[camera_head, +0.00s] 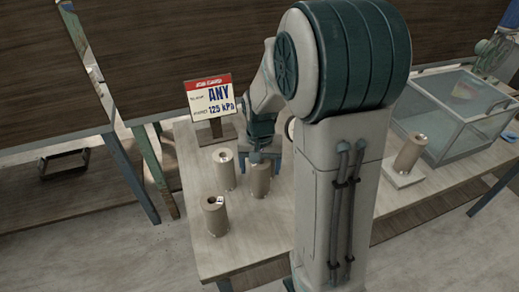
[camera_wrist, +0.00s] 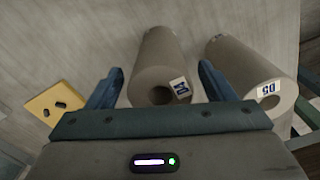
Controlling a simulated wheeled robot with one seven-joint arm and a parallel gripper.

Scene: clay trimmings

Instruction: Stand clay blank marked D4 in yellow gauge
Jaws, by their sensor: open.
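A tan clay cylinder (camera_wrist: 153,60) with a label that appears to read D4 lies between my fingers in the wrist view, its holed end facing the camera. My gripper (camera_wrist: 160,82) is open, with a blue finger on either side of this blank. In the head view my gripper (camera_head: 262,156) is down at the top of a standing clay blank (camera_head: 260,181), partly hiding it. A flat yellow piece with two dark holes, likely the gauge (camera_wrist: 50,100), is left of my fingers in the wrist view. I cannot make it out in the head view.
A blank marked D5 (camera_wrist: 240,62) is close to my right finger in the wrist view. Two more blanks (camera_head: 223,170) (camera_head: 214,216) stand on the table nearby. A sign (camera_head: 211,98) is behind. Right of my arm, a blank (camera_head: 409,153) stands on a white plate beside a clear case (camera_head: 450,150).

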